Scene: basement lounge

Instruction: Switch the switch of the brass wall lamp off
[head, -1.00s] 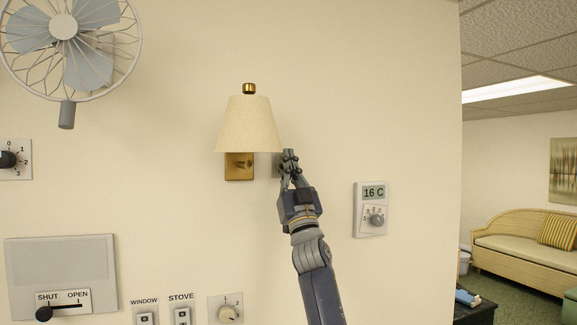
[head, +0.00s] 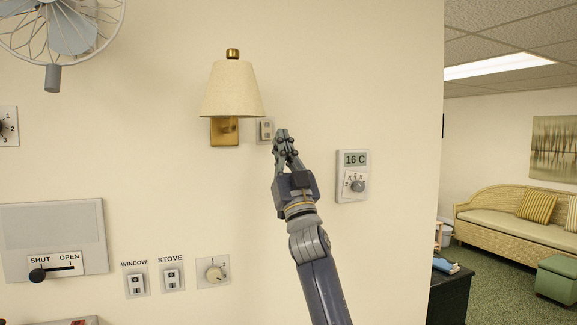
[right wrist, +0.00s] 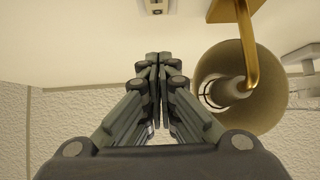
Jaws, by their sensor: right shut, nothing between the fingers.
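The brass wall lamp (head: 232,92) has a cream shade and a brass wall plate. A small light wall switch (head: 266,130) sits just right of that plate; its rocker position is too small to tell. My right gripper (head: 281,134) is shut and empty, its tips just right of and slightly below the switch in the head view. In the right wrist view my shut fingers (right wrist: 159,62) point toward the switch (right wrist: 158,5) at the top edge, with the lamp shade (right wrist: 270,95) to the right. No clear glow shows in the shade. My left gripper is out of view.
A thermostat reading 16 C (head: 352,176) is on the wall right of my gripper. Window (head: 136,283) and stove (head: 171,279) switches and a dial (head: 214,273) are lower left. A fan (head: 65,28) is at upper left.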

